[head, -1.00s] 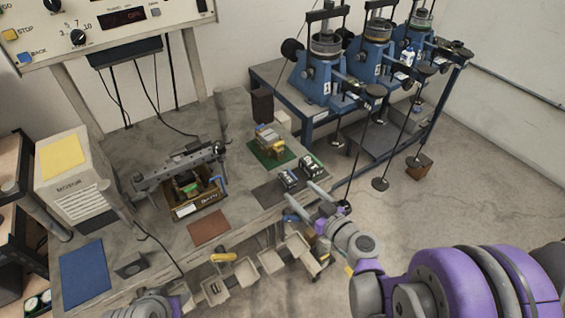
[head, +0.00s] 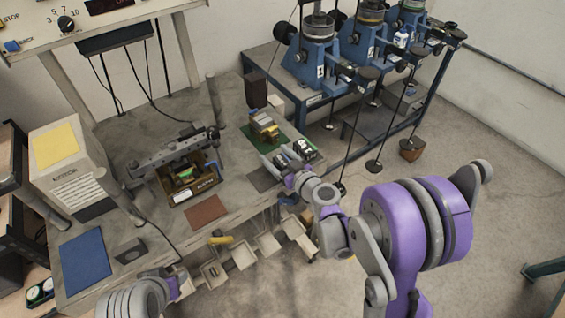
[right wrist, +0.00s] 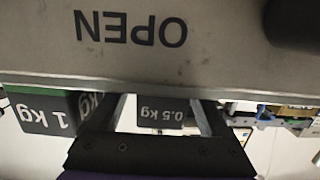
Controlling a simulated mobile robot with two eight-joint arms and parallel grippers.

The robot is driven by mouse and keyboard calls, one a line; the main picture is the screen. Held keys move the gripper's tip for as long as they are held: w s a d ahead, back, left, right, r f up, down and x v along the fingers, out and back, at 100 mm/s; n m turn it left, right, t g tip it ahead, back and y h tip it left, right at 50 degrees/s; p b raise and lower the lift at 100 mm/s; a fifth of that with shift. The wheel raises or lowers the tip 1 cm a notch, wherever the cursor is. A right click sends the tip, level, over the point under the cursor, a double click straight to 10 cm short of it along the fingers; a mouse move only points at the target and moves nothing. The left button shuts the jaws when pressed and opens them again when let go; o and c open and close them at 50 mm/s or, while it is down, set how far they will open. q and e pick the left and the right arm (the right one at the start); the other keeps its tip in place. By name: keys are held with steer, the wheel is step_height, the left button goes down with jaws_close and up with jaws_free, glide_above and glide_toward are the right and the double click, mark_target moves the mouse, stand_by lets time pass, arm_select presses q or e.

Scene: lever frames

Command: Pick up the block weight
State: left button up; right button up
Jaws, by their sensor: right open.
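In the head view, two small dark block weights with pale tops stand at the right end of the bench: a left one (head: 282,161) and a right one (head: 304,149). My right gripper (head: 276,159) is open there, its fingers reaching around the left one. In the right wrist view, a dark grey block marked 0.5 kg (right wrist: 165,113) shows between the open fingers (right wrist: 165,118). A block marked 1 kg (right wrist: 45,114) is outside the left finger. Contact cannot be seen. My left arm shows only in part at the bottom left of the head view; its gripper is out of view.
A green mat (head: 252,131) with stacked pieces lies just behind the weights. A brown mat (head: 206,212) and an open box (head: 193,192) are further left. Small bins (head: 268,243) hang at the bench front. A blue-framed bench with machines (head: 312,72) stands behind.

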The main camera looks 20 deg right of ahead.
steer(key=shift+s, duration=0.15)
steer(key=shift+c, duration=0.6)
jaws_close()
stand_by(0.6)
